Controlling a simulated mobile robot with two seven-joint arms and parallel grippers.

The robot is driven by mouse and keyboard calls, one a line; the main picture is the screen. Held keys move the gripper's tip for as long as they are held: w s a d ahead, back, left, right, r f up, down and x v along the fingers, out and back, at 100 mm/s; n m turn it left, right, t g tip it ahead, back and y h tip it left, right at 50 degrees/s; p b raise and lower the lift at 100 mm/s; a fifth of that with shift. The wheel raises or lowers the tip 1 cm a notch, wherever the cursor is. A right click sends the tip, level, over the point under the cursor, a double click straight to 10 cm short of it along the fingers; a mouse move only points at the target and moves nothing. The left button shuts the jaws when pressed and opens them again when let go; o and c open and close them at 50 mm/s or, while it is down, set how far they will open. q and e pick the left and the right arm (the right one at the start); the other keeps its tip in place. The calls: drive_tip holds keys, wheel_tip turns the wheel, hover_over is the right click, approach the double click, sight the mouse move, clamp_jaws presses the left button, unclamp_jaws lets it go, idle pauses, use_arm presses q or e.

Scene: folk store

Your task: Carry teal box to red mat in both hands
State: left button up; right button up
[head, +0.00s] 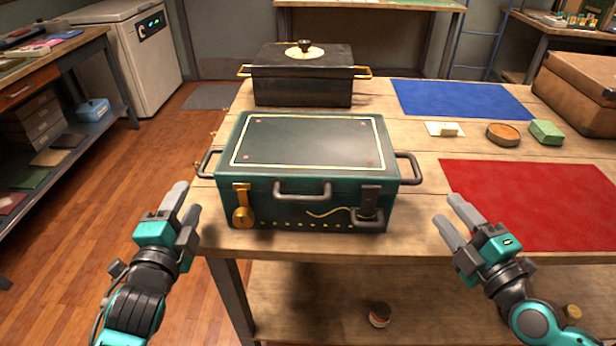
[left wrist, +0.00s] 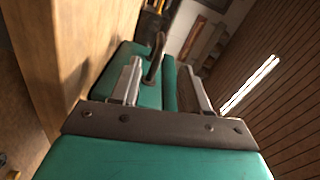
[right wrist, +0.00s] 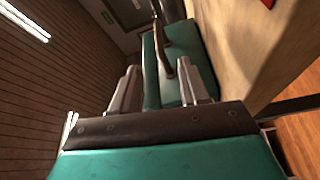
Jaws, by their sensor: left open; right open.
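The teal box (head: 308,165) stands on the wooden table with a dark handle on each short side. Its lid is shut. The red mat (head: 545,205) lies flat and empty to the right of the box. My left gripper (head: 181,205) is open and empty, left of the box and nearer to me, apart from the left handle (head: 208,163). That side handle also shows in the left wrist view (left wrist: 155,58). The right wrist view shows the handle (right wrist: 166,50) ahead of the fingers.
A black box (head: 303,80) with gold handles stands behind the teal box. A blue mat (head: 462,99), a round brown dish (head: 503,134), a green block (head: 547,132) and a brown case (head: 580,92) are at the back right. The table (head: 425,150) is bare between box and red mat.

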sight(205, 158)
use_arm(q)
drive_tip(key=shift+s, duration=0.1)
use_arm(e)
drive_tip(key=shift+s, duration=0.1)
use_arm(q)
drive_tip(key=shift+r, duration=0.1)
drive_tip(key=w, duration=1.2)
drive_tip(key=shift+w+a, duration=0.1)
drive_tip(key=shift+w, duration=0.3)
use_arm(e)
drive_tip(key=x, duration=1.2)
drive_tip(key=shift+w+a, duration=0.15)
drive_tip(key=shift+w, duration=0.25)
use_arm(q)
clamp_jaws()
use_arm(e)
clamp_jaws()
drive_tip(key=shift+f, duration=0.1)
use_arm(q)
drive_tip(key=shift+r, duration=0.35)
use_arm(e)
drive_tip(key=shift+r, duration=0.35)
